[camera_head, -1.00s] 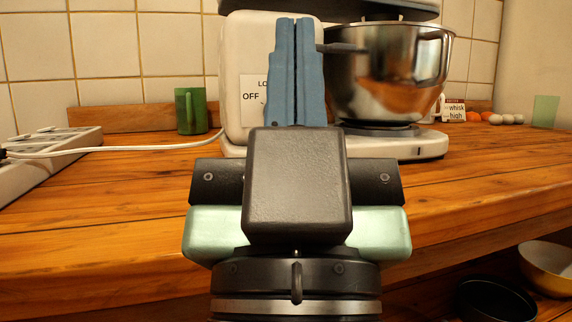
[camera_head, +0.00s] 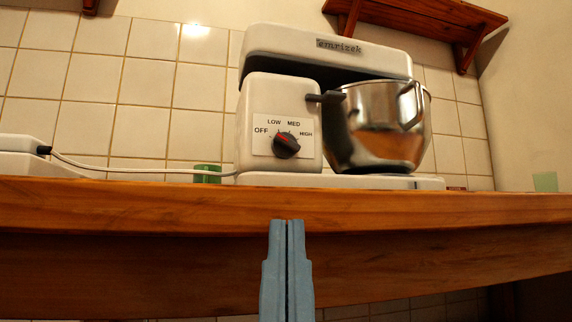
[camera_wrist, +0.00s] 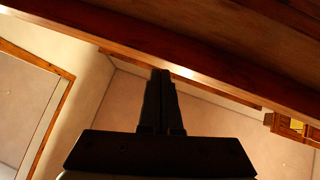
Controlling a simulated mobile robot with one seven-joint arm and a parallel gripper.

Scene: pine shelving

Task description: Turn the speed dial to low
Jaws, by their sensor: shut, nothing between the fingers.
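The speed dial (camera_head: 286,145) is a black round knob with a red pointer on the white front of the stand mixer (camera_head: 250,110). Its plate (camera_head: 262,145) reads OFF, LOW, MED and HIGH. The pointer is tilted up and left, on the OFF and LOW side; I cannot tell exactly which mark it meets. My gripper (camera_head: 287,224) has blue fingers, shut and empty, pointing up. In the head view it is below the dial, in front of the counter's edge, and apart from the mixer. The wrist view shows the dark fingertips (camera_wrist: 161,74) but no dial.
The wooden counter (camera_head: 120,205) has a thick front edge, which also crosses the wrist view (camera_wrist: 180,65). The steel bowl (camera_head: 375,130) sits right of the dial. A white cable (camera_head: 140,170) and a green mug (camera_head: 207,174) are to the left. A wall shelf (camera_head: 420,20) hangs above.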

